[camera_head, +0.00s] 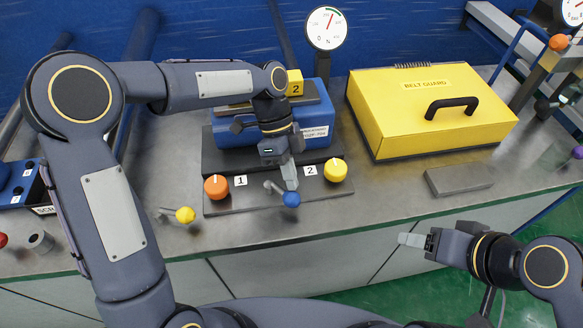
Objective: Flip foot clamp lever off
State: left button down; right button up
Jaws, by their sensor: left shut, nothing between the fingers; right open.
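A lever with a blue ball knob (291,199) stands on the dark plate (240,204) between the orange dial and the yellow dial. A lever with a yellow ball knob (185,215) lies on the bench left of that plate. No label shows which lever is the foot clamp lever. My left gripper (290,182) is shut and empty, pointing down just above the blue knob; I cannot tell whether it touches. My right gripper (412,240) is open and empty in front of the bench edge, at the right.
An orange dial (216,187) and yellow dial (335,170) flank the blue-knobbed lever. A blue motor (310,130) stands behind, with a gauge (326,29) above. A yellow belt guard (420,108) and grey block (459,179) are on the right. Bench space is clear between plate and block.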

pick_arm(q)
jog(key=m+y, duration=0.1)
jog(key=s+m+g+p, duration=0.1)
jog(key=m, duration=0.1)
jog(key=shift+s+a+m+y, duration=0.3)
jog(key=shift+y, duration=0.1)
jog(key=shift+s+a+m+y+p, duration=0.25)
jog(key=shift+m+y, duration=0.15)
jog(key=shift+m, duration=0.35)
jog(key=shift+s+a+m+y+p, duration=0.15)
jog(key=shift+s+m+y, duration=0.2)
jog(key=shift+m, duration=0.4)
jog(key=v, duration=0.8)
jog(key=shift+w+a, duration=0.1)
